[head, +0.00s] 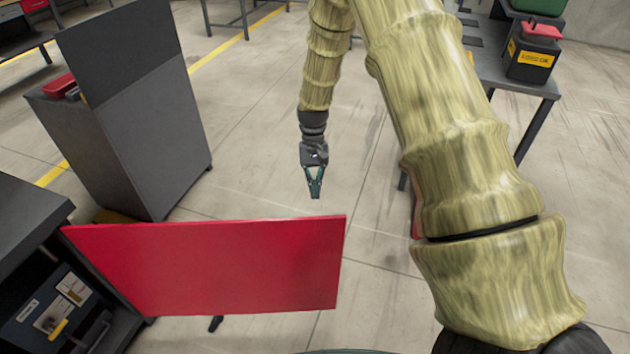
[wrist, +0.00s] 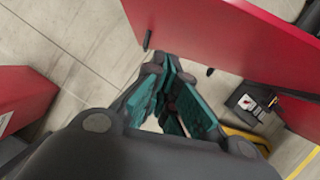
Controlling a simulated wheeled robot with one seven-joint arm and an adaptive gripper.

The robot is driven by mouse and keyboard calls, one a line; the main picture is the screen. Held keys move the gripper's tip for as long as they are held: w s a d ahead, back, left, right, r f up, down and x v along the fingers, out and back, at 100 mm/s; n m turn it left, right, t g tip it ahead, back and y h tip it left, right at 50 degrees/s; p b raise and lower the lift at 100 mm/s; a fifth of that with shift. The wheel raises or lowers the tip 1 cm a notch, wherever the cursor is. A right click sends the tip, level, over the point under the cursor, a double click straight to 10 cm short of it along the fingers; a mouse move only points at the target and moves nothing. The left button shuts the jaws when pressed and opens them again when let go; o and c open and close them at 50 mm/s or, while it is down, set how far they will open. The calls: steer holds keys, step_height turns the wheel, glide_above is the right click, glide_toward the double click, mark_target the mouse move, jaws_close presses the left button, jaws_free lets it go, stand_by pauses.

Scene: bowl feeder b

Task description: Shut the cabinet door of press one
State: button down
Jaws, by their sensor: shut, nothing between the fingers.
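A red cabinet door (head: 205,265) stands wide open in the head view, hinged at its left end on a dark cabinet (head: 25,225). Its broad face is toward me and its free edge is on the right. In the wrist view the red door (wrist: 225,40) crosses the top of the picture, just beyond my fingers. My gripper (head: 315,195) hangs pointing down on the far side of the door, near its free end. In the wrist view my gripper (wrist: 172,105) has its teal fingers close together with nothing between them. I cannot tell whether they touch the door.
The open cabinet holds a dark box with labels (head: 60,310). A grey cabinet (head: 140,120) stands behind it at the left. A table (head: 500,65) with a dark yellow-labelled box (head: 530,58) is at the upper right. The floor around my gripper is clear.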

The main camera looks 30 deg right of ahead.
steer(key=s+a+f+p, duration=0.1)
steer(key=s+a+f, duration=0.1)
steer(key=s+f, duration=0.3)
steer(key=shift+s+a, duration=0.15)
steer(key=shift+a, duration=0.2)
steer(key=shift+s, duration=0.1)
